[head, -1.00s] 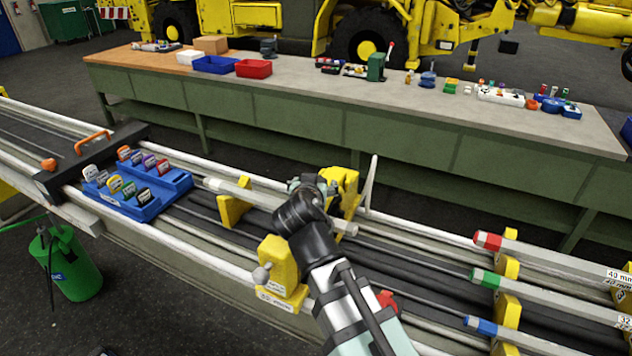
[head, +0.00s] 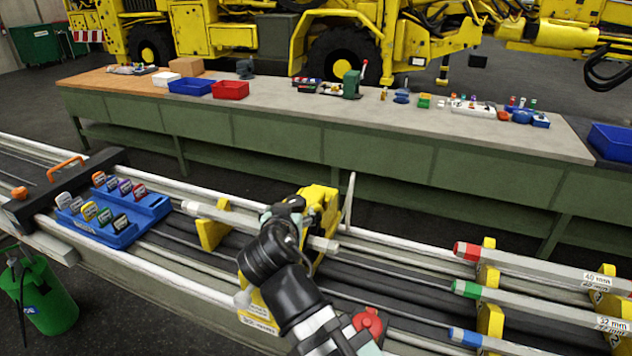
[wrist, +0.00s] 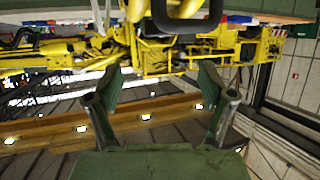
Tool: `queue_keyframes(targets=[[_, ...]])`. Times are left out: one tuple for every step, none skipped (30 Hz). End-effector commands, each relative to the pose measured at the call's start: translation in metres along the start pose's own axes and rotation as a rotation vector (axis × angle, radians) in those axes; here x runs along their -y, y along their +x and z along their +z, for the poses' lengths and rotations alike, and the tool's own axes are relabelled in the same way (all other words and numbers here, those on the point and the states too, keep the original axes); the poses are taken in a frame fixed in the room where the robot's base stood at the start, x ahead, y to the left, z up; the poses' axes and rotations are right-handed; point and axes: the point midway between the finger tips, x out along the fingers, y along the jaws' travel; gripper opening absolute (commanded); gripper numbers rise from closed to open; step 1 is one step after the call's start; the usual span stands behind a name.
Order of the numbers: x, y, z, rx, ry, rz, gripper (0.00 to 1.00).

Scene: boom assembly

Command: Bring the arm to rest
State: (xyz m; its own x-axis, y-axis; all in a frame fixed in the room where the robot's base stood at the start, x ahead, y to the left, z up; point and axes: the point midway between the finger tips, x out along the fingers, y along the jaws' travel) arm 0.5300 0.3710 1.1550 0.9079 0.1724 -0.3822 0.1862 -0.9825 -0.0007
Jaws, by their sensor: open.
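My gripper (head: 284,208) shows in the head view over the rail bed, in front of the yellow clamp (head: 320,203) and the grey bar (head: 235,220) lying in it. Its fingertips are hard to make out there. In the wrist view my gripper (wrist: 162,92) has its two fingers spread wide, with nothing held between them. The head view does not show clearly whether it touches the clamp or the bar. My arm hides much of the front yellow block (head: 252,308).
A blue tray (head: 118,232) with several coloured tags stands at left on the rails. Grey bars with red (head: 467,251), green (head: 467,289) and blue tips lie at right. Behind is a long workbench (head: 420,125) with small boxes. The wrist view faces yellow machinery (wrist: 190,50).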

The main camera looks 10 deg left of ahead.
Motion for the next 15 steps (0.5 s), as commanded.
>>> queue_keyframes(targets=[[0.0, 0.003, 0.0, 0.001, 0.0, 0.001, 0.81], [0.0, 0.005, 0.0, 0.001, 0.0, 0.001, 0.81], [0.0, 0.009, -0.001, 0.001, 0.0, 0.001, 0.81], [0.0, 0.012, -0.001, 0.002, 0.0, 0.002, 0.81], [0.0, 0.016, -0.001, 0.001, 0.0, 0.002, 0.81], [0.0, 0.022, -0.001, 0.002, 0.0, 0.002, 0.81], [0.0, 0.026, -0.001, 0.002, 0.0, 0.003, 0.81], [0.001, 0.031, -0.001, 0.002, 0.0, 0.003, 0.81], [0.001, 0.038, -0.001, 0.002, 0.0, 0.002, 0.81], [0.001, 0.043, -0.001, 0.002, 0.0, 0.002, 0.81], [0.001, 0.049, -0.001, 0.002, -0.001, 0.003, 0.81], [0.001, 0.056, -0.001, 0.002, -0.001, 0.003, 0.81], [0.001, 0.062, -0.001, 0.001, -0.001, 0.002, 0.81], [0.001, 0.067, -0.001, 0.002, -0.001, 0.003, 0.81], [0.001, 0.074, -0.001, 0.002, -0.001, 0.003, 0.81]])
